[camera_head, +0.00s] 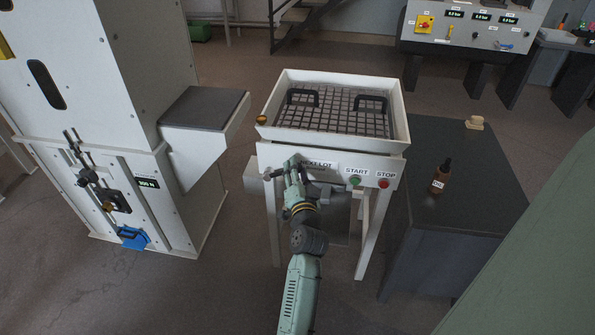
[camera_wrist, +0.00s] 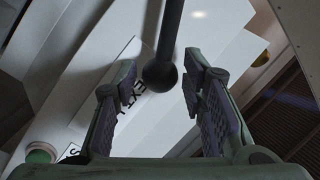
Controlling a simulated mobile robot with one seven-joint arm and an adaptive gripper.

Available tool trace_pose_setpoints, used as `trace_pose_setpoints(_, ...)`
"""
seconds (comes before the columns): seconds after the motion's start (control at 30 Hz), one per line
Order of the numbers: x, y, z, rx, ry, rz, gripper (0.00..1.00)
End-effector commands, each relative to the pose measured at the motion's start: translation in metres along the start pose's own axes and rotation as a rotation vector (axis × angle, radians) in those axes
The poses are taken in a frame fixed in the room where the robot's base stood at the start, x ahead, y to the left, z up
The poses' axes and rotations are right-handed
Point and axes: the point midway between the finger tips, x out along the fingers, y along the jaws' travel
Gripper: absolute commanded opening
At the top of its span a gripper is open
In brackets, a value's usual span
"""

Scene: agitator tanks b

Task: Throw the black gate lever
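The black gate lever shows in the wrist view as a dark rod ending in a round black knob (camera_wrist: 160,74). The knob sits between the two fingertips of my gripper (camera_wrist: 161,82), with visible gaps on both sides. The fingers are spread and not closed on it. In the head view my gripper (camera_head: 294,166) is at the front of the white sieve machine (camera_head: 335,158), left of the START button. There the gripper covers much of the panel label, and I cannot make out the lever clearly.
The green START button (camera_head: 355,180) and red STOP button (camera_head: 384,183) are on the same front panel, right of my gripper. A dark table (camera_head: 460,215) with a brown bottle (camera_head: 440,177) stands to the right. A white cabinet (camera_head: 100,90) stands left.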

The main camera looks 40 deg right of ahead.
Motion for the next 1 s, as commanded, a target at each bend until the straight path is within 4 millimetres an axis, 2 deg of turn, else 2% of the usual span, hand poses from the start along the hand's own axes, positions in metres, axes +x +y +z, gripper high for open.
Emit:
trace_pose_setpoints(0.07, -0.0001, 0.0000, 0.0001, 0.000, 0.000, 0.000, 0.30)
trace_pose_setpoints(0.53, -0.0002, -0.0001, 0.0002, 0.000, 0.000, 0.000, 0.00)
trace_pose_setpoints(1.0, 0.0001, 0.0002, -0.0001, -0.001, -0.001, 0.000, 0.00)
